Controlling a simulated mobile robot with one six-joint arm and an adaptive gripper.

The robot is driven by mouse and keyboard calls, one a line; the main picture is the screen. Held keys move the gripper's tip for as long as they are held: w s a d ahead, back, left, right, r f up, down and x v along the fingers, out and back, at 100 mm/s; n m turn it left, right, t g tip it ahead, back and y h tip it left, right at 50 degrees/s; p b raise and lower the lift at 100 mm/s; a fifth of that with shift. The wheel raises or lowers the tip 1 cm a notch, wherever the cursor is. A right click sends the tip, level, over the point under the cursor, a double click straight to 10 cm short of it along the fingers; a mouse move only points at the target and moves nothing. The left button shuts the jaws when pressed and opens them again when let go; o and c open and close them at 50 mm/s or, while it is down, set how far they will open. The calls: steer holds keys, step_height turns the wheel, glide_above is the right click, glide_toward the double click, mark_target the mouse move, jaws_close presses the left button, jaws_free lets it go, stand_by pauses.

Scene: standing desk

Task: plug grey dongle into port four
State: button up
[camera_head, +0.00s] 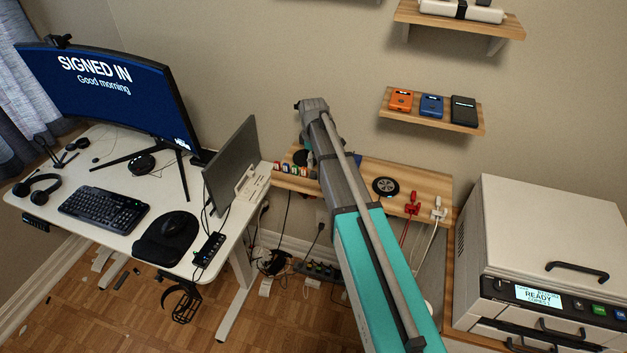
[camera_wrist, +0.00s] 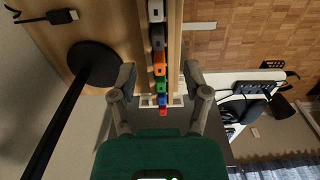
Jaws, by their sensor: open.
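A row of small coloured dongles stands in a wooden rack (camera_wrist: 174,30) in the wrist view: white, dark ones, orange, green, blue and red. The grey dongle (camera_wrist: 157,36) appears to be the dark grey piece below the white one; the shades are hard to tell apart. My gripper (camera_wrist: 158,84) is open, its fingers on either side of the row around the orange and green dongles, holding nothing. A black hub (camera_head: 208,249) with green lights lies on the white desk's front right corner; it also shows in the wrist view (camera_wrist: 254,87). Its port numbers are not readable.
The white desk (camera_head: 110,185) carries a monitor, keyboard, mouse and headphones. A tilted grey screen (camera_head: 231,165) stands between hub and rack. A black round stand (camera_wrist: 94,64) is beside the rack. A wooden shelf (camera_head: 432,109) is above, a white machine (camera_head: 540,255) at right.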

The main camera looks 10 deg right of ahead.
mark_target(313, 171)
stand_by(0.4)
steer(key=shift+w+d+f+b, duration=0.1)
steer(key=shift+f+b, duration=2.5)
steer(key=shift+f, duration=0.05)
jaws_close()
